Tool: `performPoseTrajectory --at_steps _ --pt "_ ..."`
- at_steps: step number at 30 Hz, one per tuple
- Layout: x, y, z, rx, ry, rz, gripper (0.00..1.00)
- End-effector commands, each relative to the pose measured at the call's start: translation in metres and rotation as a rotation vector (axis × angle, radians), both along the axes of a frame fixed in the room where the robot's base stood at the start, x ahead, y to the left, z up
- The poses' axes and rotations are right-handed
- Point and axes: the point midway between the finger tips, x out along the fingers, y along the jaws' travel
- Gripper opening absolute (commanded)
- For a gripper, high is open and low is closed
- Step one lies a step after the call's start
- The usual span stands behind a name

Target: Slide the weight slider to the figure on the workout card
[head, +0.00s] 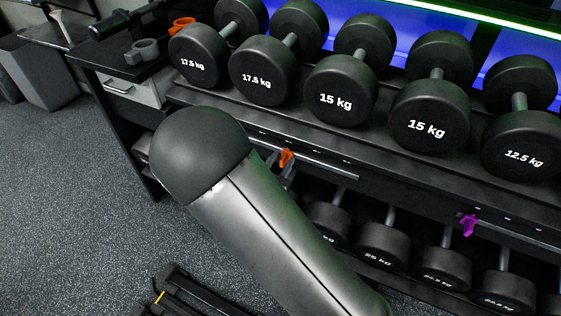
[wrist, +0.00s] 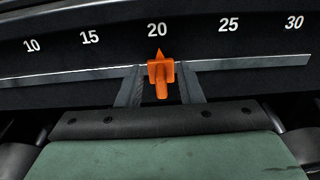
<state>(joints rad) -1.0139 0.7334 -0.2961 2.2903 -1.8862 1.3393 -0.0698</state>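The orange weight slider (wrist: 161,74) sits on a metal rail in the wrist view, its pointer at the printed 20. The scale (wrist: 157,30) reads 10, 15, 20, 25, 30 from left to right. My gripper (wrist: 161,84) has one dark finger close against each side of the slider, with no clear gap at the fingertips; it appears shut on it. In the head view the orange slider (head: 286,158) shows just beyond my arm, on the rack's front rail; my gripper is hidden there. No workout card is recognisable in either view.
Dumbbells (head: 342,90) fill the upper shelf, and more (head: 383,246) stand on the lower shelf. A purple slider (head: 468,223) sits farther right on the rack front. A grey drawer unit (head: 133,90) stands at left. The speckled floor (head: 80,220) is mostly clear at left.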

Motion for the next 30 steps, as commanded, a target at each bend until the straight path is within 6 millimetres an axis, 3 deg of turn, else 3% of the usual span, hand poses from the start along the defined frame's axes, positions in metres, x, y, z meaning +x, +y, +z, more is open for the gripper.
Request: performPoseTrajectory --at_steps 11,30 --pt "-0.008 0.005 0.0 0.001 0.0 0.001 0.33" --pt "-0.135 0.064 0.001 0.0 0.0 0.003 0.33"
